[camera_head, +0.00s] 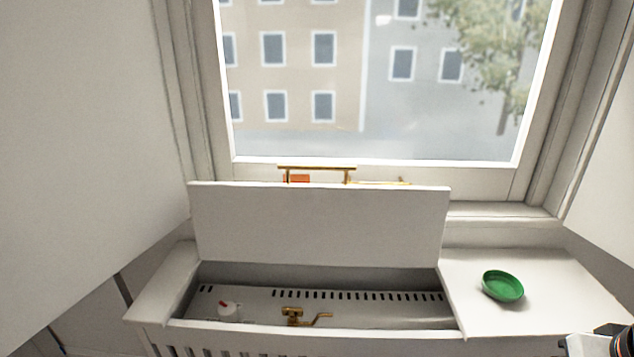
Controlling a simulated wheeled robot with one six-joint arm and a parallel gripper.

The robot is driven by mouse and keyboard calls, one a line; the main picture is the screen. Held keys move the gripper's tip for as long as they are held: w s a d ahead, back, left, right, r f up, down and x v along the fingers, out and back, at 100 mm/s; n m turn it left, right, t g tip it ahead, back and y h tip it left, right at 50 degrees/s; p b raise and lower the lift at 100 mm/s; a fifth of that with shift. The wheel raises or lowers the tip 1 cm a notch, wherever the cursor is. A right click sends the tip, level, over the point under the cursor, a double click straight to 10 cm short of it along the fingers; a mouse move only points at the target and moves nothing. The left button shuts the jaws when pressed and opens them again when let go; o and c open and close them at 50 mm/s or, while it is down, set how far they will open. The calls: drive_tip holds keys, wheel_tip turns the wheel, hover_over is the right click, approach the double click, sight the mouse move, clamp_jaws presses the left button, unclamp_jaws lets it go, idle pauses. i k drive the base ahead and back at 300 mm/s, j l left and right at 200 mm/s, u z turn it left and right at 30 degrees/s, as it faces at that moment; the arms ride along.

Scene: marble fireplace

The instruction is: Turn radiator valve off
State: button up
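The radiator (400,312) lies inside a white box below the window, with its hinged lid (320,225) standing open. A white valve knob with a red mark (228,311) sits at the left inside the box. A brass fitting with a lever (294,316) is in the middle of the box, its handle pointing right. I cannot tell the valve's setting. Part of my arm (600,343) shows at the lower right corner, apart from both. My gripper's fingertips are not visible.
A green dish (502,286) lies on the white sill at the right of the opening. Brass window hardware (316,169) and a small orange object (297,178) show behind the raised lid. White walls close in on the left and right.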

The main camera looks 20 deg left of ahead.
sight(227, 310)
drive_tip(key=u, duration=1.55)
